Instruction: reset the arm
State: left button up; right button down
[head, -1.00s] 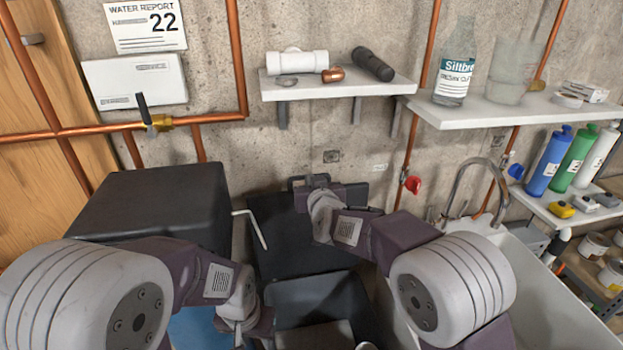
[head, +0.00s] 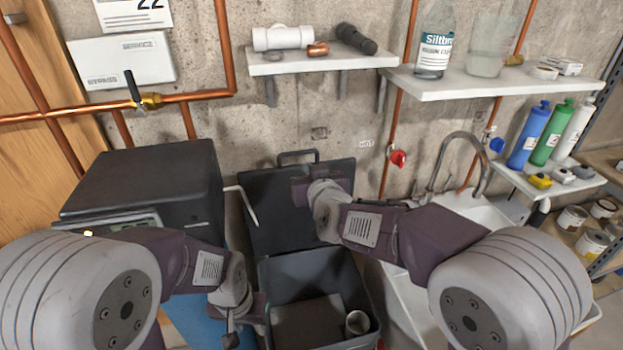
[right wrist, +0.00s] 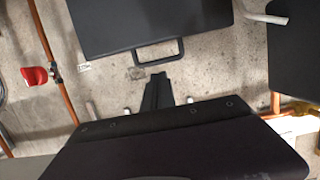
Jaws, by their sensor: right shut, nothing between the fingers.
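My right gripper (head: 308,188) is in front of the raised black lid (head: 265,215) of an open dark box, below the lid's handle (head: 298,156) in the head view. In the right wrist view its fingers (right wrist: 157,92) are together and empty, apart from the lid's handle (right wrist: 160,52). My left gripper (head: 240,322) hangs low beside the box's left side. Its fingers are small and partly hidden, so I cannot tell whether they are open.
The open box (head: 310,268) holds a grey panel and a pale cup-like piece (head: 357,322). A black cabinet (head: 150,185) stands left, a white sink (head: 475,208) right. Shelves (head: 320,63) and copper pipes line the wall. A red valve (head: 398,158) is right of the lid.

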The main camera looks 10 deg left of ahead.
jog(key=v, duration=0.4)
jog(key=w+d+m+h, duration=0.2)
jog(key=w+d+h, duration=0.1)
jog(key=d, duration=0.7)
jog(key=s+d+f+g+h, duration=0.25)
jog(key=s+d+f, duration=0.25)
jog(key=d+f, duration=0.5)
jog(key=s+d+f+m+g, duration=0.1)
jog(key=s+f+g, duration=0.4)
jog(key=s, duration=0.6)
jog(key=s+d+f+m+g, duration=0.1)
jog(key=s+d+f+g, duration=0.2)
jog(key=s+f, duration=0.6)
jog(key=shift+s+d+f+g, duration=0.25)
jog(key=shift+s+g, duration=0.75)
jog(key=shift+g, duration=0.25)
jog(key=shift+a+y, duration=0.1)
jog(key=shift+y, duration=0.15)
